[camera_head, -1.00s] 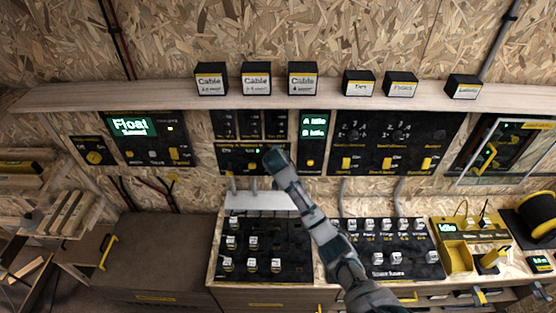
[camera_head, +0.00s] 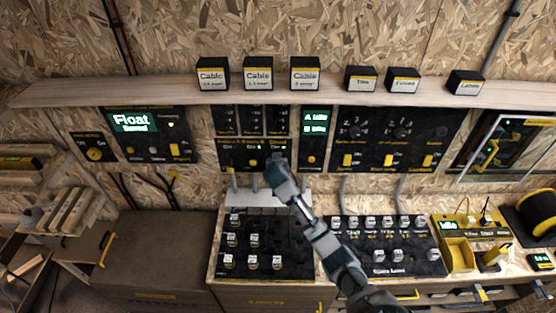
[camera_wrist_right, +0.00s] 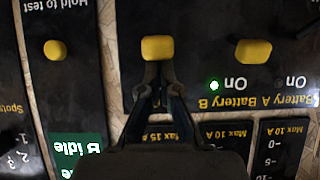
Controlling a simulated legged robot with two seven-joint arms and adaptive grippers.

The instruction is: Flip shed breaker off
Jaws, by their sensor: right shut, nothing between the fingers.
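The black breaker panel (camera_head: 231,156) hangs on the wall below the shelf, with yellow switches along its lower part. The label at its right end seems to read "Shed", in small blurred print. My right gripper (camera_head: 274,164) is in front of that end and hides the switch there in the head view. In the right wrist view, upside down, a yellow switch (camera_wrist_right: 157,48) sits just beyond the tips of my right gripper (camera_wrist_right: 155,68), which is shut and empty. I cannot tell whether they touch. A second yellow switch (camera_wrist_right: 253,52) is to the right, near a lit green light (camera_wrist_right: 214,85).
A panel with green screens (camera_head: 316,122) is close right of the breakers; its round yellow button (camera_wrist_right: 55,50) shows in the wrist view. A dark switch board (camera_head: 270,238) lies on the bench below. Labelled boxes (camera_head: 258,73) stand on the shelf above.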

